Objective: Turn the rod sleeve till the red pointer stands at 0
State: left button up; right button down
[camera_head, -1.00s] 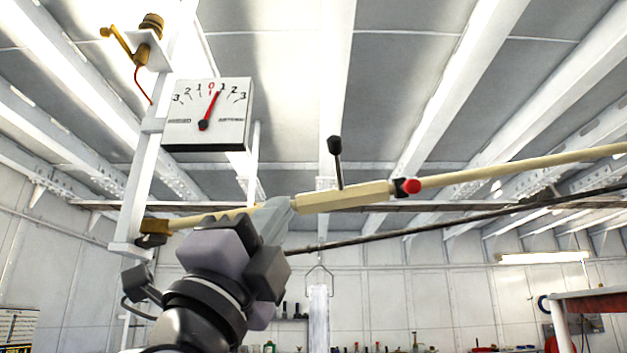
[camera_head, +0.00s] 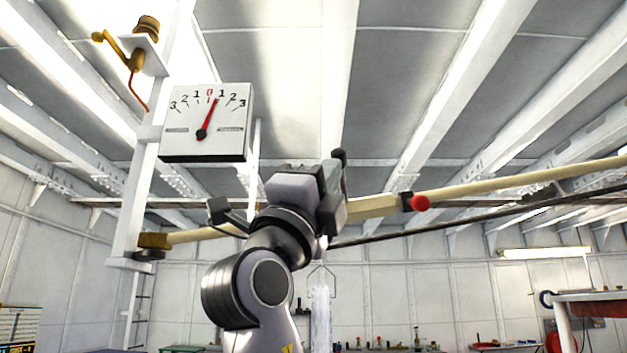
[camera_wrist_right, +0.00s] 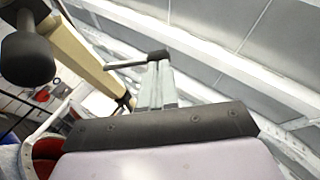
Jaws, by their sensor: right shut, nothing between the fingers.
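The white dial box (camera_head: 180,150) hangs at upper left in the head view. Its red pointer (camera_head: 209,117) stands right of the red 0, close to the right-hand 1. The cream rod sleeve (camera_head: 372,207) is partly hidden behind my right gripper. The sleeve's black lever knob (camera_head: 340,155) shows just above the gripper. In the wrist view the knob (camera_wrist_right: 157,55) appears at the fingertips of my right gripper (camera_wrist_right: 157,68). The fingers are shut with nothing between them; whether they touch the knob I cannot tell. My left gripper is out of view.
The cream rod (camera_head: 520,172) runs on to the right past a red knob (camera_head: 420,203). A dark bar (camera_head: 450,222) passes below it. The white post (camera_head: 140,190) stands at left. A dark rounded form (camera_wrist_right: 28,57) is close in the wrist view; I cannot identify it.

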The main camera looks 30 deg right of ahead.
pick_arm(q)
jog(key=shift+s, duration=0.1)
pick_arm(e)
jog(key=shift+w+d+r, duration=0.15)
jog(key=shift+d+r, duration=0.15)
jog(key=shift+r, duration=0.1)
pick_arm(q)
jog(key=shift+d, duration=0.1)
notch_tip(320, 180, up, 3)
jog(key=p, duration=0.3)
pick_arm(e)
jog(key=r, duration=0.1)
jog(key=w+r, duration=0.1)
jog(key=r, duration=0.1)
jog(key=shift+w+d+r, duration=0.25)
jog(key=shift+w+d, duration=0.05)
jog(key=shift+w, duration=0.05)
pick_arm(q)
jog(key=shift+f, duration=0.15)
pick_arm(e)
jog(key=shift+s+f, duration=0.1)
jog(key=shift+f, duration=0.05)
